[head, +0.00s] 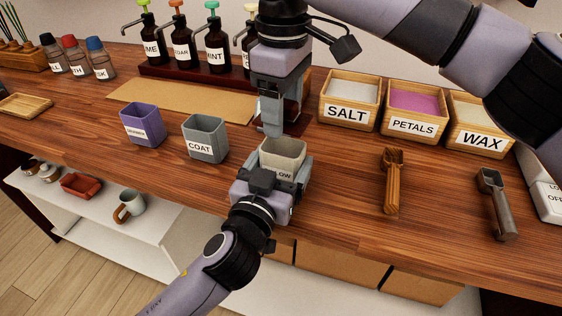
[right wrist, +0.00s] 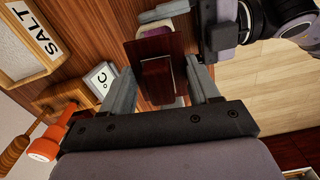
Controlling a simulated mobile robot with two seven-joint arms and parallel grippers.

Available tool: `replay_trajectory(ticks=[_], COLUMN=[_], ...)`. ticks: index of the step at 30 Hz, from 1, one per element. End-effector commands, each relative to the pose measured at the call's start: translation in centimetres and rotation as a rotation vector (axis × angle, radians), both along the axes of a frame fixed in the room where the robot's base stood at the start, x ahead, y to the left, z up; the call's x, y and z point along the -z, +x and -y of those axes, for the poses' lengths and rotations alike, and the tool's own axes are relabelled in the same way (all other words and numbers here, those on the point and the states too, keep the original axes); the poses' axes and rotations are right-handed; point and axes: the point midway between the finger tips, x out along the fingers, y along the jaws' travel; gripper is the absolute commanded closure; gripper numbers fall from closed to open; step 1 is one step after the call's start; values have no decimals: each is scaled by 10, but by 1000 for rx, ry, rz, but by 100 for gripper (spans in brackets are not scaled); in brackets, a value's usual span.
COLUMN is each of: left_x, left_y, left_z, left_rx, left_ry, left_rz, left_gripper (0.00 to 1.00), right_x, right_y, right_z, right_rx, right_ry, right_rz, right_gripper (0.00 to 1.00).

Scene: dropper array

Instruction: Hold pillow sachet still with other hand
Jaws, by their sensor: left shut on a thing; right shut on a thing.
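The pillow sachet (head: 284,153) is a small beige, open-topped square cup with a label ending in "LOW". It stands upright at the counter's front edge. My left gripper (head: 285,180) is shut on it from the front, its fingers at the cup's sides. The cup's rim also shows at the top of the right wrist view (right wrist: 163,11). My right gripper (head: 270,130) points down just behind and above the cup.
A purple cup (head: 142,125) and a grey COAT cup (head: 205,139) stand to the left. Boxes of salt (head: 347,114), petals (head: 414,126) and wax (head: 478,142) stand to the right. A wooden scoop (head: 392,180) and a metal scoop (head: 495,205) lie in front. Pump bottles stand behind.

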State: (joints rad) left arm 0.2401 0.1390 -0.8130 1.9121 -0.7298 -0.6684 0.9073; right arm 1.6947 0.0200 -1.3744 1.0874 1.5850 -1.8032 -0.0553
Motion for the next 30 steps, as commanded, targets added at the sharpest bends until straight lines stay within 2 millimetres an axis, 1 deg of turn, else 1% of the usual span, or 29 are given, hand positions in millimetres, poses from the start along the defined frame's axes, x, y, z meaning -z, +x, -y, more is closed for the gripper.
replay_trajectory(ticks=[1,8,30], left_x=[8,8,8], left_y=[0,0,0], left_z=[-1,-1,-1], left_rx=[-3,-3,-3], left_ry=[8,8,8], left_rz=[-16,-16,-16], left_gripper=[53,53,53], right_x=[0,-1,-27], right_y=[0,2,51], right_z=[0,0,18], right_rx=[0,1,2], right_ry=[0,1,0], right_rz=[0,0,-1], right_gripper=[81,82,82])
